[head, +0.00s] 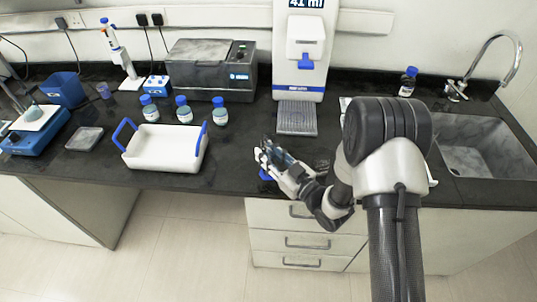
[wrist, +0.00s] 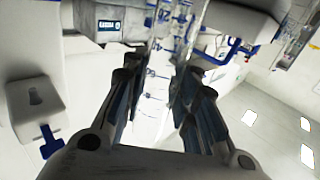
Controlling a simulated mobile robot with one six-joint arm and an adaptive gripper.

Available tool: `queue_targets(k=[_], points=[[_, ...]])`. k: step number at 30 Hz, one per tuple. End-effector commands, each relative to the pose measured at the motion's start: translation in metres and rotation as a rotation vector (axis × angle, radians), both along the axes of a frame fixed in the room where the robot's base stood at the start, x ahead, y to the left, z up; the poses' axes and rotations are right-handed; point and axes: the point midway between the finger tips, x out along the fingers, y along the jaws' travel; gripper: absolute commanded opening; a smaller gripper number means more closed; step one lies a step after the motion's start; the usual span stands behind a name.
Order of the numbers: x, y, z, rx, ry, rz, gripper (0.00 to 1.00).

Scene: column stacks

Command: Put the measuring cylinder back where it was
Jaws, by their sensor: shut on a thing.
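The measuring cylinder is clear with blue graduation marks. In the wrist view the measuring cylinder (wrist: 155,88) stands between the two fingers of my gripper (wrist: 162,80), which is shut on it. In the head view my gripper (head: 268,156) is low over the front edge of the black worktop, below the dispenser's drip grid. A blue part (head: 265,175), which looks like the cylinder's foot, shows under the fingers. The fingers hide most of the cylinder there, and I cannot tell whether its foot touches the worktop.
The water dispenser (head: 299,50) reads 41 ml above its grey drip grid (head: 297,118). A white tray with blue handles (head: 165,160) lies left of my gripper. Several blue-capped bottles (head: 183,110) stand behind the tray. A sink (head: 480,160) is at right.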

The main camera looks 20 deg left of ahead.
Motion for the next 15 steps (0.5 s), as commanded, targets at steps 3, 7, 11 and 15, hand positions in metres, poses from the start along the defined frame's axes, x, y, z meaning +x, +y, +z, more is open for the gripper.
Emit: queue_targets(k=[3,7,11,15], points=[[-0.0001,0.0,-0.0037,0.0,0.001,0.0,0.28],[-0.0002,0.0,-0.0028,0.0,0.001,0.0,0.37],[-0.0001,0.0,-0.0027,0.0,0.001,0.0,0.46],[-0.0001,0.0,-0.0027,0.0,0.001,0.0,0.47]])
